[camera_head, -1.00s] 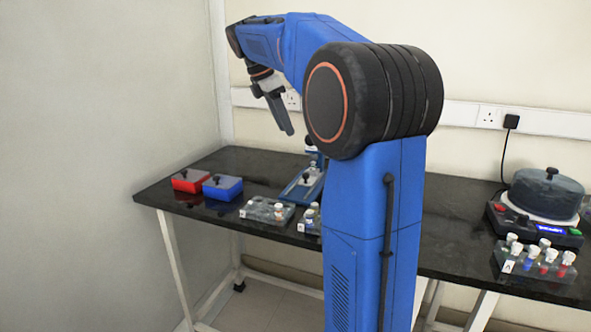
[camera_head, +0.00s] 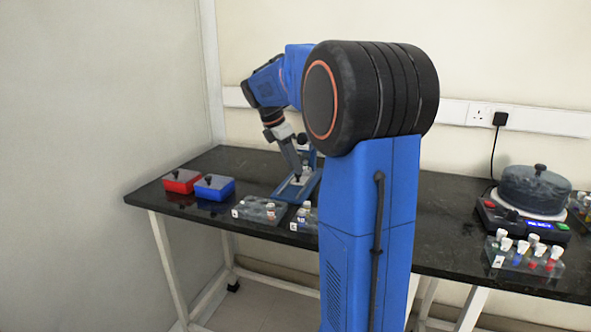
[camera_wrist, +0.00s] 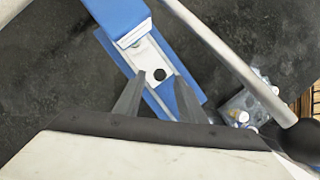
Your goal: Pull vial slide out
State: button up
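The vial slide (camera_wrist: 143,55) is a pale plate with a round black knob (camera_wrist: 159,74). It lies on the blue base (camera_wrist: 192,98) of a press-like device, and its far end runs under the device's blue upright (camera_wrist: 118,18). In the head view the slide (camera_head: 290,190) shows partly below my gripper (camera_head: 297,174). In the wrist view my gripper (camera_wrist: 160,76) is open, with one finger on each side of the knob and a gap visible on both sides. I cannot tell whether the fingertips are down at knob height. Any vial in the slide is not clearly visible.
A red box (camera_head: 181,181) and a blue box (camera_head: 214,187) stand on the left of the black table (camera_head: 160,205). Vial racks (camera_head: 261,211) stand near the front edge. A silver bar (camera_wrist: 225,52) crosses close beside the device.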

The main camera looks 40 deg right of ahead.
jog(key=shift+x, duration=1.3)
grip_shut()
jog(key=s+a, duration=0.1)
jog(key=a, duration=0.1)
jog(key=s+a, duration=0.2)
jog(key=a, duration=0.1)
jog(key=s+a, duration=0.1)
jog(key=a, duration=0.1)
jog(key=shift+s+a, duration=0.25)
jog(key=shift+a, duration=0.05)
grip_release()
jog(key=shift+a, duration=0.15)
jog(key=shift+r, duration=0.1)
